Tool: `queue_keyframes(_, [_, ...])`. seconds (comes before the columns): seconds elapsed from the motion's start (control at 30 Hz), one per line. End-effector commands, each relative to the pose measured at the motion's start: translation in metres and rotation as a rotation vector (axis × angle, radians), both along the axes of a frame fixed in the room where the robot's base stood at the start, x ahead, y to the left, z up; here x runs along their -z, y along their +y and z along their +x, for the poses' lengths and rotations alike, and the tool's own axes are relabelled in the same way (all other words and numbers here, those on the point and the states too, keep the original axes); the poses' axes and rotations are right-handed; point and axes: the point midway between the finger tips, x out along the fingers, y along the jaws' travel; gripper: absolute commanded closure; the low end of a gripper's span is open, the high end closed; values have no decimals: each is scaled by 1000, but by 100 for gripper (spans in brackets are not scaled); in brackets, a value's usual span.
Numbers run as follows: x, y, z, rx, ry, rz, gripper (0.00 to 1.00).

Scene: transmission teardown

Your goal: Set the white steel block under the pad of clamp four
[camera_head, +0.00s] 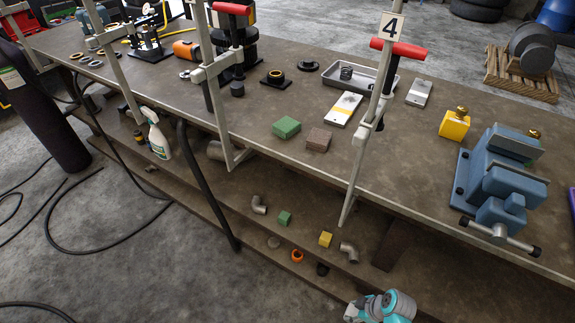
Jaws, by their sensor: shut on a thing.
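Clamp four (378,95) stands at the front edge of the bench, right of centre. It has a grey bar, a red handle (398,48) and a number 4 plate (391,27). Its pad is small, and I cannot make out clearly the gap under it. I cannot pick out a white steel block with certainty. Two flat pale pieces lie on the bench: one with a yellow band (343,108) left of clamp four, and a plainer one (418,93) to its right. A teal and grey part of my arm shows at the bottom edge; my gripper's fingers are not in view.
A green block (286,127) and a brown block (319,139) lie left of clamp four. A yellow block (454,125) and a blue vise (500,180) stand to the right. A grey tray (336,87) lies behind. Another red-handled clamp (212,72) stands left. A lower shelf holds small parts.

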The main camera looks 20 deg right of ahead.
Motion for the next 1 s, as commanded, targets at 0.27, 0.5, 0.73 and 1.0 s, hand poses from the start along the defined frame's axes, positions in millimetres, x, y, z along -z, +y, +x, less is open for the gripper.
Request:
queue_keyframes(0.27, [-16,5,37,81,-3,-3,100])
queue_keyframes(0.5, [-41,23,87,204,-7,-2,100])
queue_keyframes(0.73, [-67,52,134,332,-8,-2,100])
queue_keyframes(1.0, [-99,96,182,478,-8,-1,100])
